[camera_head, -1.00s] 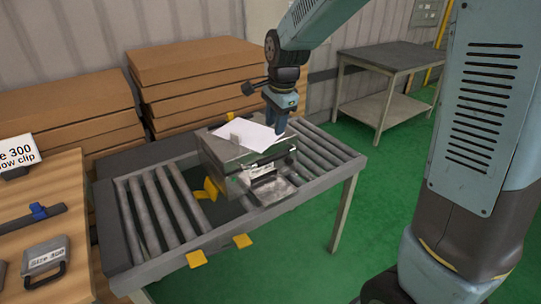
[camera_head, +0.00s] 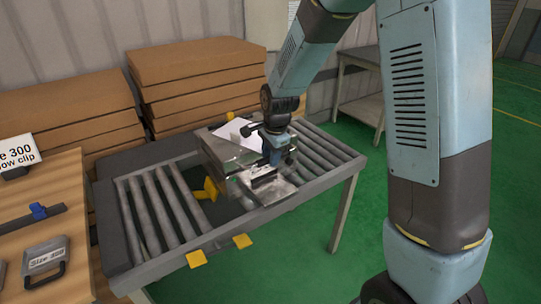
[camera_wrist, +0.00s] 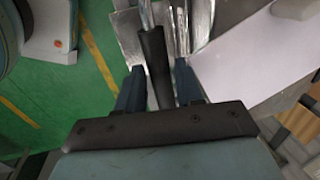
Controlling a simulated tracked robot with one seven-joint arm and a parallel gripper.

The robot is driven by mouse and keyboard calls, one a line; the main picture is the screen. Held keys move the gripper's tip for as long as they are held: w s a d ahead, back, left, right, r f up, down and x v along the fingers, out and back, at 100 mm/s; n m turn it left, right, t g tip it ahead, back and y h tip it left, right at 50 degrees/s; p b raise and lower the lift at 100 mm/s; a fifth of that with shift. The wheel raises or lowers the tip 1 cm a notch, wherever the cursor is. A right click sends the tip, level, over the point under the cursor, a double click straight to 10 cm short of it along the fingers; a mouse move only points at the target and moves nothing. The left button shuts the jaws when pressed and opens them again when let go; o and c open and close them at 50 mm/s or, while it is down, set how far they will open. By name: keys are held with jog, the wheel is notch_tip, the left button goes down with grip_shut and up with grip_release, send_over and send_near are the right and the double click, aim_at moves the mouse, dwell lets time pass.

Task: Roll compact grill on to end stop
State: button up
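The compact grill (camera_head: 225,152) is a metal box on the roller table (camera_head: 160,267), with a white sheet (camera_head: 232,131) on top. My gripper (camera_head: 276,158) is at the grill's right front side, pointing down. In the wrist view my gripper (camera_wrist: 160,88) has its two blue fingers apart. A dark handle (camera_wrist: 154,52) lies between or just below them; contact cannot be told. The sheet also shows there (camera_wrist: 250,50).
Bare rollers (camera_head: 165,215) lie left of the grill, and more (camera_head: 325,155) lie right of it. A wooden bench (camera_head: 75,220) with a grey case (camera_head: 45,262) stands at the left. Stacked brown boxes (camera_head: 190,75) are behind. Green floor is open at the right.

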jog(key=shift+f, duration=0.1)
jog(key=shift+c, duration=0.5)
grip_shut()
